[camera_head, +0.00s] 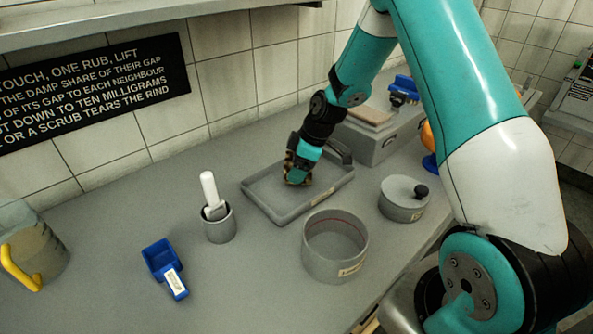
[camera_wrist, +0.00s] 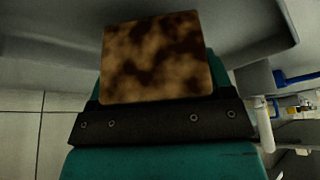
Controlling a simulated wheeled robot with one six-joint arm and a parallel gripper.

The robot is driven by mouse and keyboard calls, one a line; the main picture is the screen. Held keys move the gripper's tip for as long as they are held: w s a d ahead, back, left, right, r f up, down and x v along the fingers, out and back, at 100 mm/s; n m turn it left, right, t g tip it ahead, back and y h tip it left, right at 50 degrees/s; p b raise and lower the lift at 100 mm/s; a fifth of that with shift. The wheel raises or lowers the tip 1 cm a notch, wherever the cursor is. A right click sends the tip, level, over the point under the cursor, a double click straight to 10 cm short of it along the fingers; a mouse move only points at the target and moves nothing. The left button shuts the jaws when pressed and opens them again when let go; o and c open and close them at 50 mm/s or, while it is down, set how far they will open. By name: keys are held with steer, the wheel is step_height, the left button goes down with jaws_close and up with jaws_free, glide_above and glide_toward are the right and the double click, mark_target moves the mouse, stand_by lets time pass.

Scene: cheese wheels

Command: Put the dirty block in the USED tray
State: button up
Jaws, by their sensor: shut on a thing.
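The dirty block (camera_wrist: 155,60), mottled brown and dark, is held at the end of my gripper (camera_head: 297,176) and fills the middle of the wrist view. In the head view only a small brownish part shows at the gripper's tip. My gripper is shut on the block and points down inside a shallow grey tray (camera_head: 267,209). The tray has a small label on its front wall, too small to read. Whether the block touches the tray floor, I cannot tell.
Near the tray stand a round grey pot (camera_head: 336,255), a lidded pot (camera_head: 403,201) and a cup with a white-handled tool (camera_head: 218,226). A blue scoop (camera_head: 161,257) and a yellow-handled jug (camera_head: 38,245) are at left. A grey box (camera_head: 378,140) stands behind right.

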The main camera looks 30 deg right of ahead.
steer(key=shift+f, duration=1.1)
steer(key=shift+f, duration=0.15)
steer(key=o, duration=1)
